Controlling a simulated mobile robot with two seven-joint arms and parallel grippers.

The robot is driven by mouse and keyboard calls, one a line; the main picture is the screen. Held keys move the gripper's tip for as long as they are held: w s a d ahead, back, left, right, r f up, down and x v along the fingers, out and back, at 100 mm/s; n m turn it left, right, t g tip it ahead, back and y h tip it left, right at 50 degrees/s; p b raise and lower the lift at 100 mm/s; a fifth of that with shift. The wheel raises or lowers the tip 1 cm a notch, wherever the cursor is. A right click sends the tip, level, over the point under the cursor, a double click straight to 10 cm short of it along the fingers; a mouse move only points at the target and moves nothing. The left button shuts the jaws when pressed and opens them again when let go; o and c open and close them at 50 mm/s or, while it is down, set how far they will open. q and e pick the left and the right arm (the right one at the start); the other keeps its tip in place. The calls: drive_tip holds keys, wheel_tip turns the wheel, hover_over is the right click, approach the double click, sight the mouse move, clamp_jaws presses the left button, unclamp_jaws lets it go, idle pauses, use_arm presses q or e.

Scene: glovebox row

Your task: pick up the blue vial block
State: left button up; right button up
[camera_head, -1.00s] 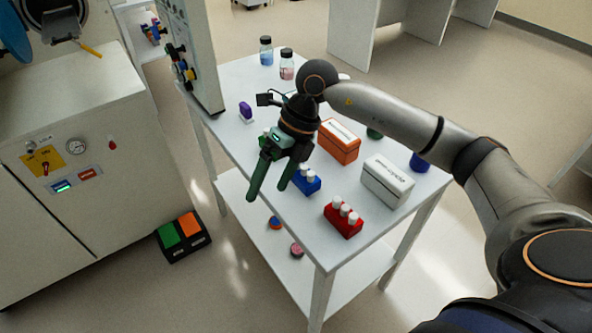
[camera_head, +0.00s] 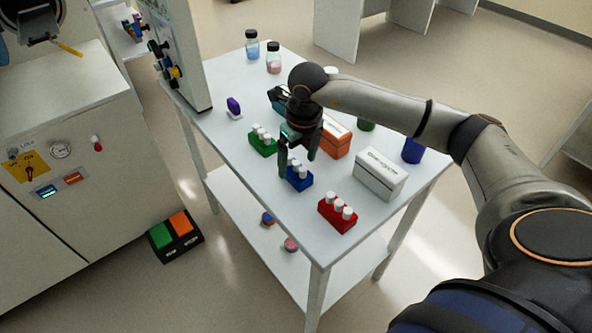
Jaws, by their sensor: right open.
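The blue vial block (camera_head: 299,181) with white-capped vials stands on the white table (camera_head: 262,200), between a green vial block and a red one. My right gripper (camera_head: 298,165) is open and points down just above and behind the blue block. Its fingers overlap the far part of the block in the picture, and I cannot tell whether they touch it. My left gripper is not in view.
The green vial block (camera_head: 263,143) is close at the left of the gripper, the red vial block (camera_head: 337,215) nearer the front. An orange box (camera_head: 335,141) and a white box (camera_head: 379,175) stand to the right. The table's front left is clear.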

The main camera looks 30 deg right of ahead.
sight(297, 163)
drive_tip(key=f, duration=0.3)
drive_tip(key=shift+w+a+f, duration=0.1)
drive_tip(key=shift+w+f, duration=0.15)
clamp_jaws()
idle(0.5)
drive_tip(key=shift+r, duration=0.1)
